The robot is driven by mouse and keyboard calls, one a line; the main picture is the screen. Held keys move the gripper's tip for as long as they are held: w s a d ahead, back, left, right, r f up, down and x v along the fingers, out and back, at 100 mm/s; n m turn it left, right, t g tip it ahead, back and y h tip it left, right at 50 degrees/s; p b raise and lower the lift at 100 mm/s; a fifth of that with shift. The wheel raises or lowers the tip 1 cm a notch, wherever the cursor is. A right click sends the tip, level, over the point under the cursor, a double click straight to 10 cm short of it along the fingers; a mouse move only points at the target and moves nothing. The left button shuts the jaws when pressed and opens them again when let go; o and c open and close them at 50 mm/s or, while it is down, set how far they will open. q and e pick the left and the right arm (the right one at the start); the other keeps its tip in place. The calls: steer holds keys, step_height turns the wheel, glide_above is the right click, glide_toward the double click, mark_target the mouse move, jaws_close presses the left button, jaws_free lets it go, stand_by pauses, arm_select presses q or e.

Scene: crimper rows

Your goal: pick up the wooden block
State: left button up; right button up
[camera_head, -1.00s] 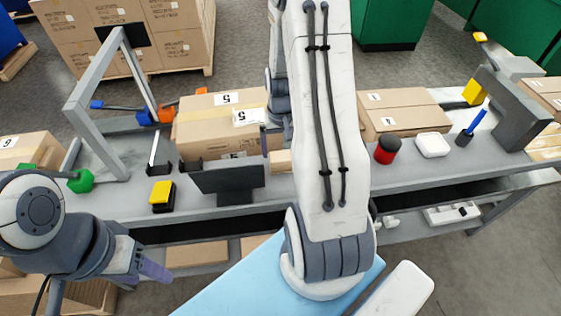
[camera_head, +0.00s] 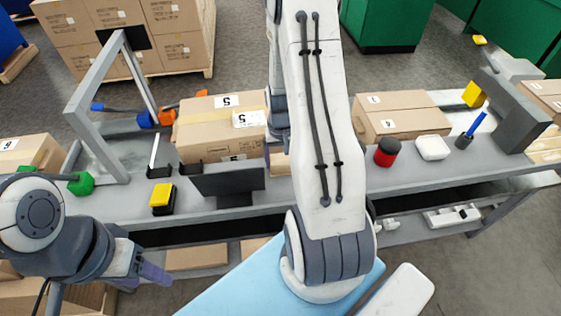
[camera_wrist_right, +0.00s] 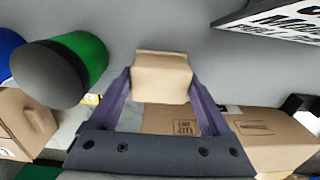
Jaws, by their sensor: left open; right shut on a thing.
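The wooden block (camera_wrist_right: 161,80) is a small pale tan block. In the right wrist view it sits between the purple fingers of my right gripper (camera_wrist_right: 160,88), which is shut on it. In the head view only part of the block (camera_head: 281,167) shows, in front of the large carton, beside my right arm. That arm hides most of the right gripper there. Whether the block touches the table I cannot tell. My left gripper (camera_head: 150,272) is open and empty at the lower left, in front of the table edge and away from the block.
A large carton (camera_head: 205,135) stands behind the block and a dark monitor-like panel (camera_head: 228,182) stands left of it. A yellow-black item (camera_head: 163,198) lies further left. A red-black can (camera_head: 387,152) and a white dish (camera_head: 432,147) stand to the right. Grey tabletop (camera_head: 420,175) is clear in front of them.

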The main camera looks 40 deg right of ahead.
mark_target(281, 157)
steer(key=shift+r, duration=0.6)
step_height(281, 157, up, 3)
steer(key=shift+w, duration=0.1)
steer(key=w+a+r, duration=0.6)
steer(key=w, duration=0.3)
steer(key=shift+w+a+r+b, duration=0.2)
steer(key=shift+w+r+b, duration=0.15)
